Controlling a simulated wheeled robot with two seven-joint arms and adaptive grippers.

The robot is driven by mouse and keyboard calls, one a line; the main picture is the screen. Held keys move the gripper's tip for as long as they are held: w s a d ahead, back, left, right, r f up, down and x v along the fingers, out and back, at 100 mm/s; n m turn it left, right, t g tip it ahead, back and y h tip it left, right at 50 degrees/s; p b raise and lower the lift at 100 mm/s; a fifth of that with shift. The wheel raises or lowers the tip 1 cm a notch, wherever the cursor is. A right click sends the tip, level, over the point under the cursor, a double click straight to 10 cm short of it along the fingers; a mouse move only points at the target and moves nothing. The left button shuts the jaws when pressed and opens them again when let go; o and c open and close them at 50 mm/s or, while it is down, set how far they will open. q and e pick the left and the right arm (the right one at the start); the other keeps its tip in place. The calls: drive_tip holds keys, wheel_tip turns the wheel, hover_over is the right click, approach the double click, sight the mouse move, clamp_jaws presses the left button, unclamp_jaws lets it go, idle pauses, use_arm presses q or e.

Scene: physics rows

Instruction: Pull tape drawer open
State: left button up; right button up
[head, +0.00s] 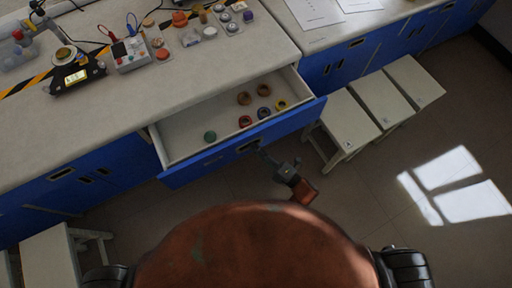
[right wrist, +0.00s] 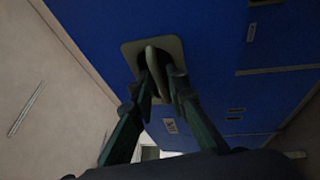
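The tape drawer (head: 180,150) has a blue front and a pale inside, and it stands pulled well out from under the bench. My left gripper is not in view.
The worktop (head: 200,75) above holds a meter (head: 76,76), a grey box with leads (head: 131,56) and small parts. White stools stand at the right (head: 345,125) and lower left (head: 48,258). The floor before the drawer is clear.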

drive_tip(key=v, duration=1.2)
idle(0.5)
